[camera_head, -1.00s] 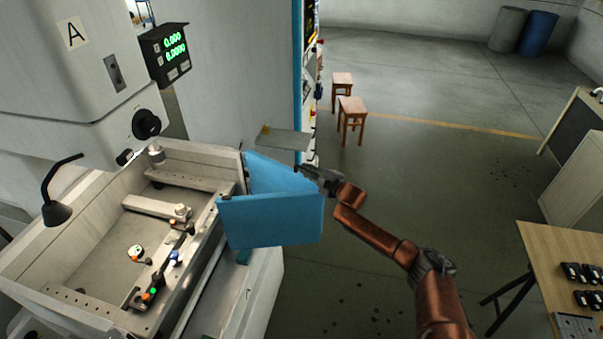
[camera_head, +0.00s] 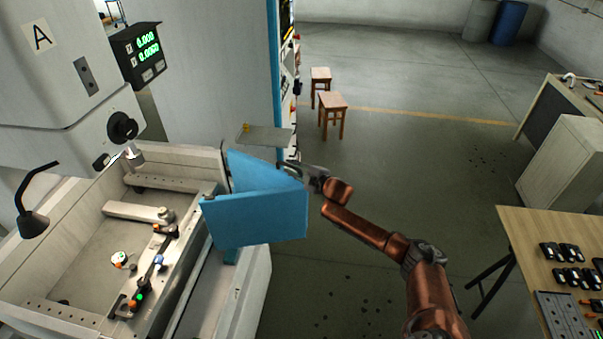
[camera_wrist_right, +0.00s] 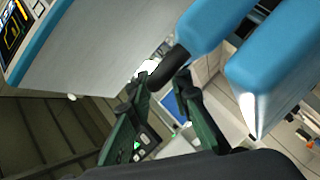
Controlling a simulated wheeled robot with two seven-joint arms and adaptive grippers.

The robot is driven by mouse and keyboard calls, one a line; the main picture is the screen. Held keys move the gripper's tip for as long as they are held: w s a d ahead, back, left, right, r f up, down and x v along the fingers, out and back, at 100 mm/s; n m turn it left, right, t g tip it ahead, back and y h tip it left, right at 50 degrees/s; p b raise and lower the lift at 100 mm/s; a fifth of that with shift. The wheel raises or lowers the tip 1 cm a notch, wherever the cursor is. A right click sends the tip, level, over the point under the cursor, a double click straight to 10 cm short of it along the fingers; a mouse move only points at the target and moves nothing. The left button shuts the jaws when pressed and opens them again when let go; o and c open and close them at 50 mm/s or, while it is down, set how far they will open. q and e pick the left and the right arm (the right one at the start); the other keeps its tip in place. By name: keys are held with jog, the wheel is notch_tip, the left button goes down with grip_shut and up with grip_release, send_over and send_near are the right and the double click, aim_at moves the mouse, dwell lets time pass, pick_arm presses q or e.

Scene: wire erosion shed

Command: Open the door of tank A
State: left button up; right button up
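Tank A is the pale tank (camera_head: 62,232) under the machine head marked with an "A" label (camera_head: 39,37). Its blue door (camera_head: 256,218) shows as two angled panels standing out from the tank's right side, with the tank interior exposed. Blue door parts (camera_wrist_right: 265,85) also fill the upper right of the wrist view. My right gripper (camera_head: 286,166) is at the far right edge of the door. In the wrist view its dark green fingers (camera_wrist_right: 163,84) are apart, with a black rounded bar (camera_wrist_right: 169,66) by the tips; contact is unclear. My left gripper is out of view.
A small grey shelf (camera_head: 266,138) and a tall blue-edged cabinet (camera_head: 273,80) stand just behind the door. Two wooden stools (camera_head: 332,103) stand beyond. A wooden table (camera_head: 522,245) with black parts is at the right. The floor between is open.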

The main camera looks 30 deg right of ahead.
jog(key=v, duration=1)
jog(key=shift+s+r, duration=0.1)
jog(key=shift+s, duration=0.05)
